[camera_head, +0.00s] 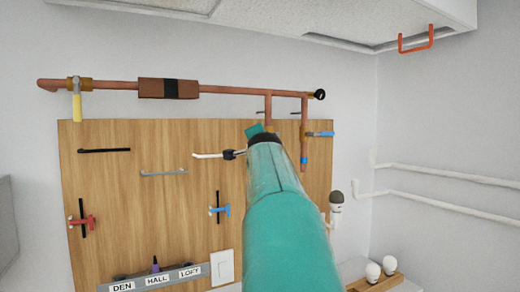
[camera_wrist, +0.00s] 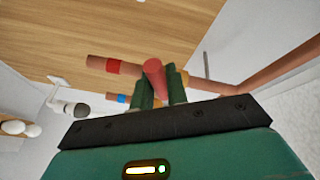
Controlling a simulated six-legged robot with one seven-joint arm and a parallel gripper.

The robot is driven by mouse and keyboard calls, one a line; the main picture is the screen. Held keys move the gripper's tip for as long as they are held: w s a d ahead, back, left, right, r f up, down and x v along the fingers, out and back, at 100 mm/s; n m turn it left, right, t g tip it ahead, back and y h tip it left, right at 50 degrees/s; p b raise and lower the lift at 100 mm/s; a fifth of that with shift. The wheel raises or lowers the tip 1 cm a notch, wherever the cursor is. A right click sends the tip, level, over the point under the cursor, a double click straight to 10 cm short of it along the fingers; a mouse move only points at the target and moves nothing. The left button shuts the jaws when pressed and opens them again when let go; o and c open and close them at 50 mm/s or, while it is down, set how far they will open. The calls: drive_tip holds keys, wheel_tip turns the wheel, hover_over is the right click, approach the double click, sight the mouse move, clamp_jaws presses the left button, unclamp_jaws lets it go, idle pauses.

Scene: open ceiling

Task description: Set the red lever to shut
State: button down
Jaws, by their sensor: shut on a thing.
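The red lever (camera_wrist: 154,76) shows in the wrist view between the two green fingers of my gripper (camera_wrist: 163,84), which are closed on it. Its round red end points towards the wrist camera. Brass of its valve (camera_wrist: 193,82) shows beside the fingers, on a copper pipe with a red band (camera_wrist: 115,66). In the head view my gripper (camera_head: 256,130) is at the short left copper drop pipe (camera_head: 268,108), and my arm hides the red lever there.
A neighbouring drop pipe (camera_head: 304,145) carries a blue lever (camera_head: 321,134) close to the right. A yellow-handled valve (camera_head: 76,105) is at the far left of the main pipe. A ceiling panel (camera_head: 300,20) overhangs.

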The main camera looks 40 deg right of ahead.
drive_tip(key=shift+w+a+r+m, duration=0.15)
drive_tip(key=shift+r+m, duration=0.25)
drive_tip(key=shift+m, duration=0.4)
drive_tip(key=shift+r+m+g+y, duration=0.5)
drive_tip(key=shift+r+m+y, duration=0.3)
drive_tip(key=shift+m, duration=0.4)
drive_tip(key=c, duration=1.4)
unclamp_jaws()
drive_tip(key=v, duration=1.4)
